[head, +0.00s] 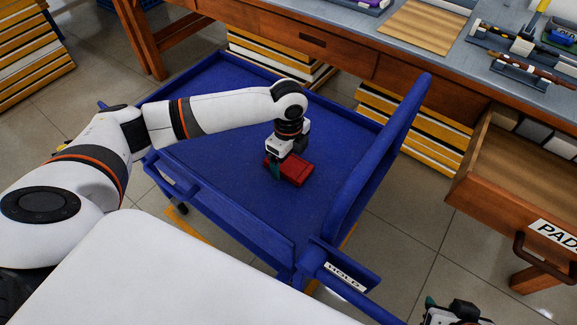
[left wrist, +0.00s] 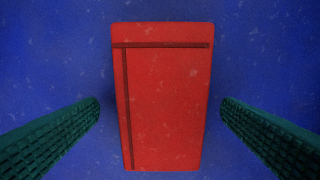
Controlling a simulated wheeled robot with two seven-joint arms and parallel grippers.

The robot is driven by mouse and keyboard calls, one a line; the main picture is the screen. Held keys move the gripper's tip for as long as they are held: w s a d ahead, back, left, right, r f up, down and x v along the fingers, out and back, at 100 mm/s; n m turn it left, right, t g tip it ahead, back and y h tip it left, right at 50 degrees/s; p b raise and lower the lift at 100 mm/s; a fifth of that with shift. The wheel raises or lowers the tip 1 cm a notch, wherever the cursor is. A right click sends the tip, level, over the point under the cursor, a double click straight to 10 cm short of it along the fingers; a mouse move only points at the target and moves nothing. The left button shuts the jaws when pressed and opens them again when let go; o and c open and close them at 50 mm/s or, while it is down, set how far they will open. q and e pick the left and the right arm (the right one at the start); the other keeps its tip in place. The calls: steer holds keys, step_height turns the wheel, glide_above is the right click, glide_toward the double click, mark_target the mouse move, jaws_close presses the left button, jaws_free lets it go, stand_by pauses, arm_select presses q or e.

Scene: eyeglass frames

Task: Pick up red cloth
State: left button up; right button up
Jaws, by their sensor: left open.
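The red cloth (head: 296,172) is a folded flat rectangle lying on the blue cart's tray (head: 225,140). In the left wrist view the red cloth (left wrist: 165,105) lies in the middle, with darker fold lines along its top and left side. My left gripper (head: 276,169) is right at the cloth in the head view and hides part of it. In the left wrist view its two green fingers (left wrist: 160,130) stand apart, one on each side of the cloth, with blue surface showing between each finger and the cloth. My right gripper (head: 452,310) shows only partly at the bottom edge.
The blue cart has raised walls and a tall end panel (head: 380,150) right of the cloth. A wooden workbench (head: 340,50) with tools stands behind. An open drawer (head: 515,165) juts out at the right. The tray around the cloth is clear.

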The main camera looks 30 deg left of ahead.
mark_target(289, 162)
arm_select(q)
steer(key=shift+f, duration=0.2)
arm_select(e)
steer(key=shift+w+a+r+t, duration=0.15)
steer(key=shift+w+r+t, duration=0.05)
steer(key=shift+w+t, duration=0.15)
arm_select(q)
steer(key=c, duration=1.1)
steer(key=shift+o, duration=0.2)
steer(key=shift+r, duration=0.15)
step_height(289, 162, up, 5)
steer(key=shift+p, duration=1.05)
step_height(289, 162, up, 5)
steer(key=shift+f+p, duration=0.1)
steer(key=shift+p, duration=0.55)
arm_select(e)
steer(key=s+g, duration=0.1)
steer(key=s, duration=0.1)
steer(key=s+d+g, duration=0.1)
steer(key=s+g, duration=0.1)
steer(key=s, duration=0.1)
steer(key=shift+s+d+r+g+h, duration=0.1)
steer(key=shift+s+d+g+h, duration=0.25)
steer(key=shift+d+h, duration=0.05)
